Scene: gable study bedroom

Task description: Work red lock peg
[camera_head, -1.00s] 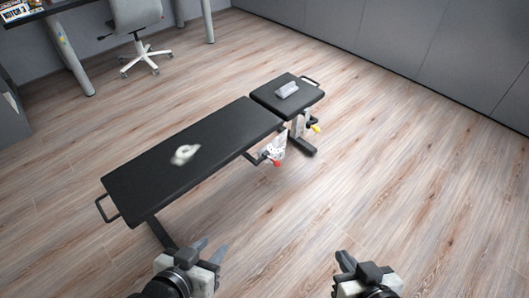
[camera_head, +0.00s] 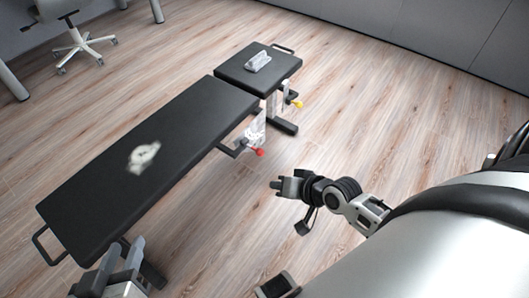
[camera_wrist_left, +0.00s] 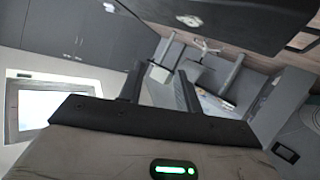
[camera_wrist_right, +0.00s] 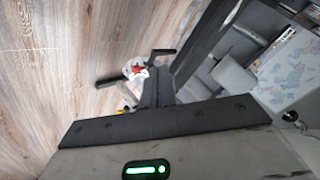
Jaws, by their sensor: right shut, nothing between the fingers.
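The red lock peg (camera_head: 260,152) is a small red knob on the white bracket (camera_head: 254,132) under the near side of the black bench (camera_head: 90,200). It also shows in the right wrist view (camera_wrist_right: 137,69), just beyond my right fingertips. My right gripper (camera_head: 275,185) is shut and empty, a little below and right of the red peg in the head view, apart from it. My left gripper (camera_head: 122,254) is open and empty at the near end of the bench. The left wrist view shows its two fingers (camera_wrist_left: 160,85) spread apart.
A yellow knob (camera_head: 298,104) sits under the bench's separate far seat pad (camera_head: 235,68). A grey-white object (camera_head: 258,60) lies on that pad and a white cloth-like item (camera_head: 143,157) on the long pad. An office chair (camera_head: 75,40) stands behind. Floor to the right is clear.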

